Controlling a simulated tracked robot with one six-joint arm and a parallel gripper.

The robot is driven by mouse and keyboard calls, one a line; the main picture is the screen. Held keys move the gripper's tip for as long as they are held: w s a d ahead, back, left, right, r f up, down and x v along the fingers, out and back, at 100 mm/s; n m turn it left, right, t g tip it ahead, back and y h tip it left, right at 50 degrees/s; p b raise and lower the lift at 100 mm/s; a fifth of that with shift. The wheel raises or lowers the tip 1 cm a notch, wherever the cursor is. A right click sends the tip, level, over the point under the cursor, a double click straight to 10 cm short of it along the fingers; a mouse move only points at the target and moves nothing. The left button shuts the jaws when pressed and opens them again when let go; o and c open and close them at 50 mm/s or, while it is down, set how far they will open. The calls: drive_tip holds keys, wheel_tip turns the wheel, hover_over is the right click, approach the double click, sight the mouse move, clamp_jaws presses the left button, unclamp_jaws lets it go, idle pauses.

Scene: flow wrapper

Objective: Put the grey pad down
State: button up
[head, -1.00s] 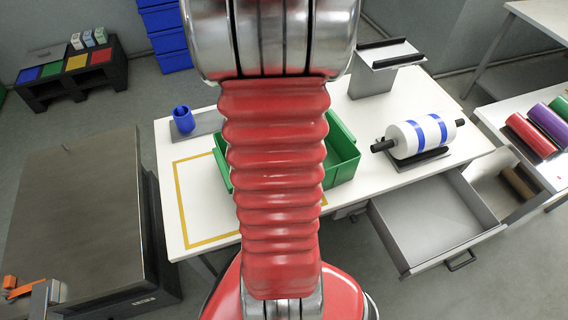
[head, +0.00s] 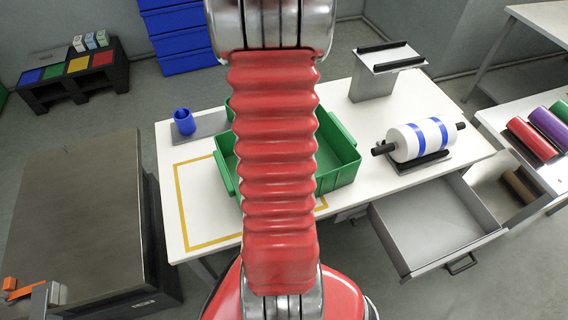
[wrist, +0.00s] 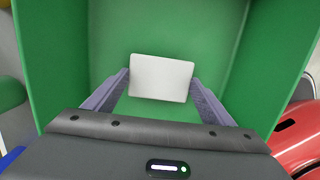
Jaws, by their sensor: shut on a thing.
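The grey pad (wrist: 160,78) shows in the wrist view as a pale, flat rectangle between the two fingers. My gripper (wrist: 158,88) is shut on it, with one finger at each side edge. The gripper is over the green bin (wrist: 60,50), whose walls surround it in the wrist view. How far the pad is above the bin's floor I cannot tell. In the head view the green bin (head: 344,178) stands on the white table. My red arm hides part of the bin, and the gripper and pad do not show there.
The white table (head: 360,205) has a yellow-outlined area (head: 184,215) left of the bin. A white roll with blue bands (head: 420,137) sits to the right. An open drawer (head: 435,225) juts out at the front right.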

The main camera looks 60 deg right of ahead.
drive_tip(key=shift+f, duration=0.6)
drive_tip(key=shift+f, duration=0.1)
drive_tip(key=o, duration=1)
drive_tip(key=r, duration=0.8)
drive_tip(key=w+a+r, duration=0.1)
drive_tip(key=r, duration=0.3)
drive_tip(key=shift+a+r, duration=0.1)
